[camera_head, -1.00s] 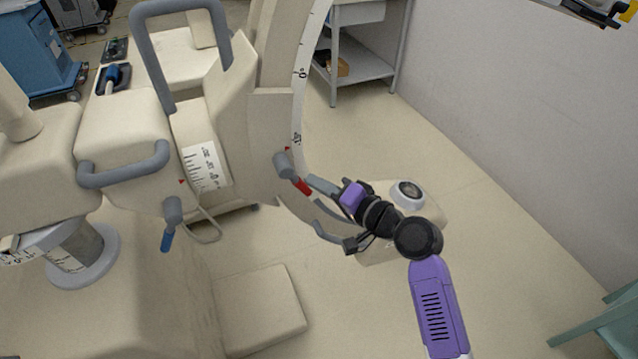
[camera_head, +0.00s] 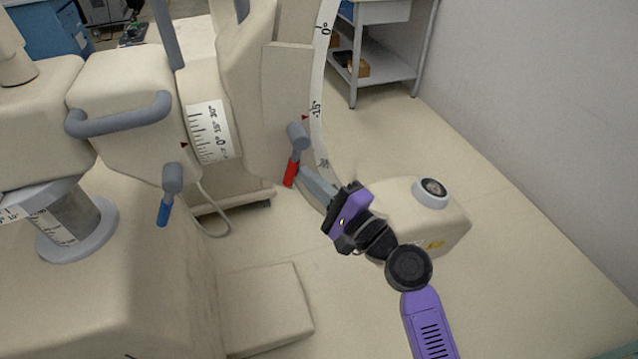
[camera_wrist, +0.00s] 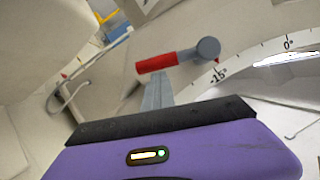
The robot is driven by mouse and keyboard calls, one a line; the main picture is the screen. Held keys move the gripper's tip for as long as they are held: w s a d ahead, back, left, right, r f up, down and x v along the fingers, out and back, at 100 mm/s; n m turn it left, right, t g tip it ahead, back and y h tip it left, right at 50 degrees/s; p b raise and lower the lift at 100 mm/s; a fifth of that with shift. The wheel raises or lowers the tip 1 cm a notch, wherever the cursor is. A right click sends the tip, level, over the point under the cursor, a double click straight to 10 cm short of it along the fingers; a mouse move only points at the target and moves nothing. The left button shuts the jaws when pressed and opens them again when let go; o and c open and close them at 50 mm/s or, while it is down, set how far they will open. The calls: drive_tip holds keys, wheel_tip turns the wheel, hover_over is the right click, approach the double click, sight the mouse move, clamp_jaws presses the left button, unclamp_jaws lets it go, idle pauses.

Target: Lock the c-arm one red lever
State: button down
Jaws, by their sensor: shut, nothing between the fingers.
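The red lever (camera_head: 290,173) hangs from a grey round hub (camera_head: 298,136) on the side of the cream c-arm (camera_head: 288,90). In the head view it points down and slightly left. My gripper (camera_head: 304,174) is shut and empty, its grey fingers just right of the lever's lower end. In the wrist view the red lever (camera_wrist: 157,63) lies across the picture with the hub at its right end. The gripper fingers (camera_wrist: 157,82) reach up to just below the lever there. I cannot tell whether they touch it.
A blue-tipped lever (camera_head: 164,212) hangs from the column at the left. A curved scale (camera_head: 318,95) runs along the c-arm. A cream box with a round top part (camera_head: 432,192) stands behind my arm. A grey shelf cart (camera_head: 385,72) stands at the back.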

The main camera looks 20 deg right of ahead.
drive_tip(key=a+m+t+b, duration=0.1)
drive_tip(key=a+m+b, duration=0.1)
drive_tip(key=shift+a+m, duration=0.1)
drive_tip(key=shift+m, duration=0.2)
drive_tip(key=shift+r, duration=0.15)
idle(0.3)
